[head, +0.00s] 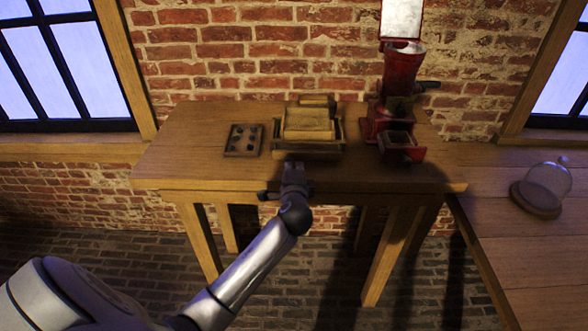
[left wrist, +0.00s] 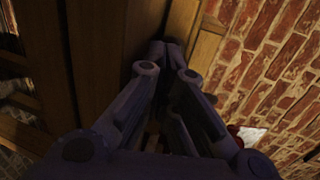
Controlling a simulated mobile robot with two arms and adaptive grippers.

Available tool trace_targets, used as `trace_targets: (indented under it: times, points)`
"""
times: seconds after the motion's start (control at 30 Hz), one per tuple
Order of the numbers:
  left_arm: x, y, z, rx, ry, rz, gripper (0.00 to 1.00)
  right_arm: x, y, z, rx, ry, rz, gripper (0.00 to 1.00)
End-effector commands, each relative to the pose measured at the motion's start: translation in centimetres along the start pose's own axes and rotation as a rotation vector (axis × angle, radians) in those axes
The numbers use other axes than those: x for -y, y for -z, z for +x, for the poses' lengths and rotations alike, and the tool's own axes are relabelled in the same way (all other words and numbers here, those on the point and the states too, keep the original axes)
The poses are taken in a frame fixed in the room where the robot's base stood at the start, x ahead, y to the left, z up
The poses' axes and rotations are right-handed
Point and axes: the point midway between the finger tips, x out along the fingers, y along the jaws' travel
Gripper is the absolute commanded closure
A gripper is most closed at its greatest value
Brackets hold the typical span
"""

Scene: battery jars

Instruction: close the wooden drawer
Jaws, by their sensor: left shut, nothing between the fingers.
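A wooden box-like piece (head: 309,122) stands on the table near the middle of the back. A darker wooden drawer front (head: 310,150) shows at its near side, low above the table top; I cannot tell how far it is out. My left gripper (head: 293,165) is shut and empty at the table's front edge, just in front of the drawer front. Whether it touches the drawer is unclear. In the left wrist view, the shut fingers (left wrist: 172,48) point at dark brown wood. My right gripper is not in view.
A wooden tray with dark knobs (head: 244,140) lies left of the box. A red grinder (head: 401,78) with a small open drawer (head: 401,147) stands to the right. A glass dome (head: 548,181) sits on the side table. The table's left part is clear.

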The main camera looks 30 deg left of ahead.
Motion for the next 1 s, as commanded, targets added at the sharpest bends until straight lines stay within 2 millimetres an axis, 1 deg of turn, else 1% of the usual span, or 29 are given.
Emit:
trace_targets:
  times: [0.07,0.13,0.3,0.43,1.0]
  points:
    - [0.0,0.0,0.1,0.0,0.0,0.0,1.0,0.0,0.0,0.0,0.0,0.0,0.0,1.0]
    - [0.1,0.0,0.5,0.0,0.001,0.001,1.0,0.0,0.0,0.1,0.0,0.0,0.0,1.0]
    - [0.7,0.1,2.8,0.001,0.001,0.001,1.0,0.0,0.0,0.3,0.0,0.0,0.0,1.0]
    - [0.9,0.1,3.7,0.0,0.0,0.0,1.0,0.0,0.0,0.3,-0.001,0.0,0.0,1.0]
    - [1.2,-0.2,4.0,0.001,0.002,0.0,1.0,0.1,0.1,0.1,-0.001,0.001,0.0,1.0]
